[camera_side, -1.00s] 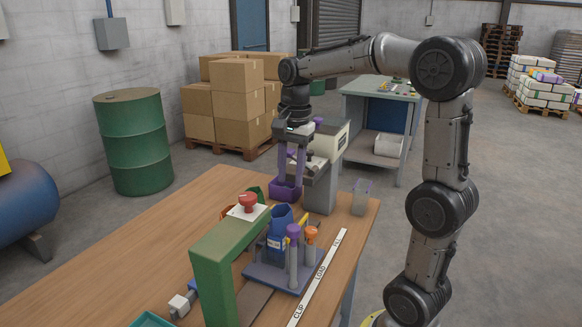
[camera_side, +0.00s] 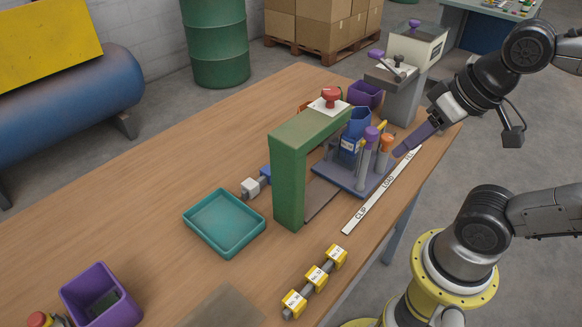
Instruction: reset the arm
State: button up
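My gripper (camera_side: 402,153) has purple fingers and hangs tilted at the table's right edge, near the upper end of a white strip (camera_side: 380,192) lettered CLIP, LOAD and FILL. The fingers overlap in this view, so I cannot tell whether they are open or shut. No held thing shows at their tips. My arm reaches in from the right. The purple bin (camera_side: 366,95) stands by the grey filling machine (camera_side: 406,88), apart from my gripper. A blue-grey rack (camera_side: 345,181) left of my gripper holds a blue sack-like piece and purple- and orange-topped posts.
A green frame (camera_side: 290,180) with a red knob stands left of the rack. A teal tray (camera_side: 224,222), several yellow numbered blocks (camera_side: 315,277) and another purple bin (camera_side: 103,296) are on the wooden table (camera_side: 150,190).

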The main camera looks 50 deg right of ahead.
jog(key=shift+w+f+n, duration=0.1)
jog(key=shift+f+n, duration=0.1)
jog(key=shift+n, duration=0.45)
jog(key=shift+w+f+n, duration=0.1)
jog(key=shift+f+n, duration=0.1)
jog(key=shift+n, duration=0.45)
